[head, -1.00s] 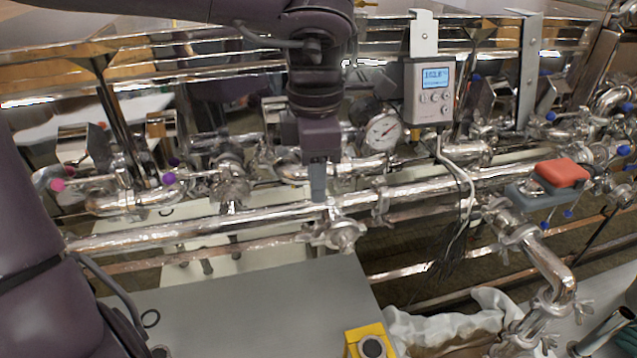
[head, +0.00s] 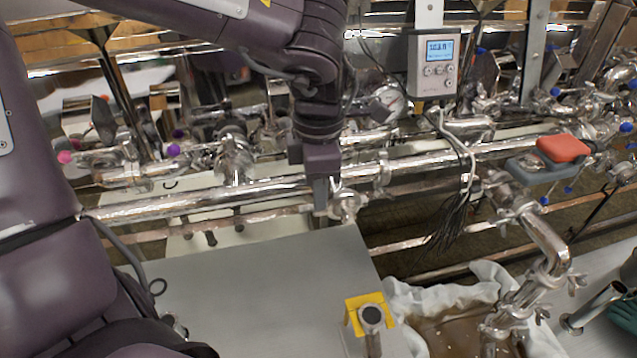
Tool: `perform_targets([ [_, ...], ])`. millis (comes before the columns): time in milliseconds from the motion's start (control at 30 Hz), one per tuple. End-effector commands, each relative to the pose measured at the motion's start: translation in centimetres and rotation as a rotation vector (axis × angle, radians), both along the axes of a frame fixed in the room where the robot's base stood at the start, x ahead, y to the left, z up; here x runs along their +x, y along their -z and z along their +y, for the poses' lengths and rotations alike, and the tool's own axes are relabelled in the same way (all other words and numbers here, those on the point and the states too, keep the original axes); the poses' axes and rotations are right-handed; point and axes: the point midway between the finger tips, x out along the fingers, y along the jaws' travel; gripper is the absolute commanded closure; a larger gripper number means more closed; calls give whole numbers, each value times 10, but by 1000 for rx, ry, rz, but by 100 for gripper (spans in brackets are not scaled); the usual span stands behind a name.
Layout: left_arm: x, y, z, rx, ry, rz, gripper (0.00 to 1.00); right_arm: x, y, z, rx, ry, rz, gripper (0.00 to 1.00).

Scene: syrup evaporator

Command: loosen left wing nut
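My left gripper (head: 320,207) points down at the long shiny pipe (head: 225,199), just left of a metal clamp fitting (head: 347,204). Its narrow fingers overlap the pipe in the picture; I cannot tell whether they touch it or are open or shut. No wing nut shows clearly at this clamp, and the gripper hides part of the spot. Winged shapes show on the lower right pipe: one wing nut (head: 576,282) beside the bent pipe (head: 545,243) and another (head: 541,313) lower down. I cannot tell which one is the left wing nut. My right gripper is not in view.
A yellow bracket (head: 360,302) around a metal post sits on the grey panel (head: 270,275). A cloth-lined tub (head: 455,298) lies beside it.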

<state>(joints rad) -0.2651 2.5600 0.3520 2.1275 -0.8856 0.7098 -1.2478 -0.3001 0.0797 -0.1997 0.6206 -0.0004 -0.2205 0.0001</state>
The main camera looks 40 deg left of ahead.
Motion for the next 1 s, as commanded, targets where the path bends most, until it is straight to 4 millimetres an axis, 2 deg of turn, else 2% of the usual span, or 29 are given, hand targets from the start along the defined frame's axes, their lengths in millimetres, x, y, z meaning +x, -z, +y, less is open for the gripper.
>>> perform_targets([
  [33,0,0,0,0,0,0,78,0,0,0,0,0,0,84],
  [200,0,0,0,0,0,0,100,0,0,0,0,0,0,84],
  [633,0,1,0,0,-53,-1,100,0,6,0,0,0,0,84],
  [1000,1,3,0,0,-326,-1,100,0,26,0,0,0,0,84],
])
